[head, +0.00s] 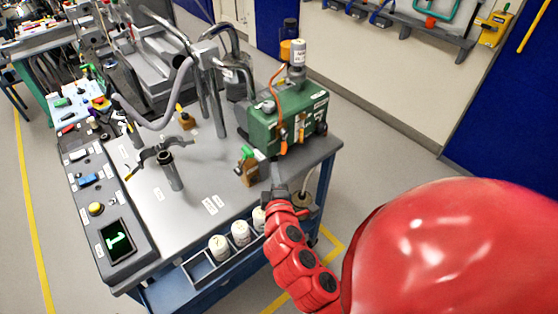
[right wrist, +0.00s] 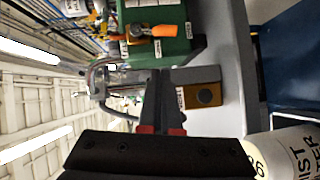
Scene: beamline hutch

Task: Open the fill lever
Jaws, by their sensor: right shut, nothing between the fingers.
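A green machine box (head: 285,125) stands at the table's back right corner, with orange levers (head: 283,138) on its front. A small brass block with a green-handled lever (head: 247,153) stands in front of it; I cannot read which lever is the fill lever. My right gripper (head: 278,172) is shut and empty, just right of the brass block and below the green box. In the right wrist view the fingers (right wrist: 160,85) point past the brown block (right wrist: 203,90), with an orange lever (right wrist: 164,31) beyond. Whether they touch anything is unclear. My left gripper is not in view.
White labelled bottles (head: 240,233) sit in a rack on the table's front edge. A clamp post (head: 172,172) and metal pipes (head: 208,95) rise from the table. A control panel (head: 95,205) runs along its left side. Bare tabletop lies around the post.

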